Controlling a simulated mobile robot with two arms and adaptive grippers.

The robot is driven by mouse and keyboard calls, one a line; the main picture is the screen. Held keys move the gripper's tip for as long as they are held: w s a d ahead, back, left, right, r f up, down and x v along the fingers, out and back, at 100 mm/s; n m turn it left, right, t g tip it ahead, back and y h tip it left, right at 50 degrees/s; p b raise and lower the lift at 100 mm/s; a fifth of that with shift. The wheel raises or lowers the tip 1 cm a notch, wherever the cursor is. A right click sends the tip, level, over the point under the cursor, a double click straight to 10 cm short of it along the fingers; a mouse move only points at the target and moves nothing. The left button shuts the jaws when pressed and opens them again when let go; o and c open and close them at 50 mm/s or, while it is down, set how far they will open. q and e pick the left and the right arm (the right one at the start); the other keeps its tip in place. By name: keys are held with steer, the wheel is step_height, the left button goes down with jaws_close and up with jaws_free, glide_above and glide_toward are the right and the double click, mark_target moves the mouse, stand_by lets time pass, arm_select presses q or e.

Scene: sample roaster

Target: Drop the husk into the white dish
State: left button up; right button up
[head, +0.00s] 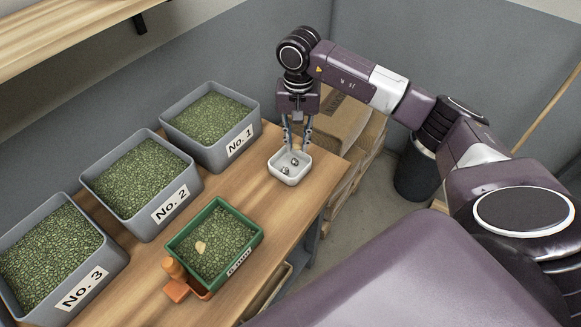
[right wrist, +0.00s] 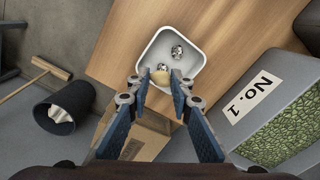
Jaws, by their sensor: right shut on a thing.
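The white dish (head: 290,180) is a small square dish near the table's right edge, with two shiny metallic bits inside. It also shows in the right wrist view (right wrist: 143,60). My right gripper (head: 298,147) points straight down over the dish. In the right wrist view its fingertips (right wrist: 161,82) are closed on a small tan husk (right wrist: 160,76), which appears over the dish's near part. The exact height above the dish floor is hard to tell. Another pale tan flake (head: 201,246) lies on the green beans in the green tray (head: 183,262). My left gripper is not in view.
Grey bins No. 1 (head: 238,144), No. 2 (head: 170,203) and No. 3 (head: 83,287) of green beans line the wooden table's back-left side. An orange tool (head: 176,288) sits beside the green tray. A dark waste bin (head: 416,172) stands on the floor at right.

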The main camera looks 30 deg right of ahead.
steer(key=o, duration=0.7)
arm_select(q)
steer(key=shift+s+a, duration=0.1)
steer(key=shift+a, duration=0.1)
arm_select(e)
step_height(320, 180, up, 12)
stand_by(0.6)
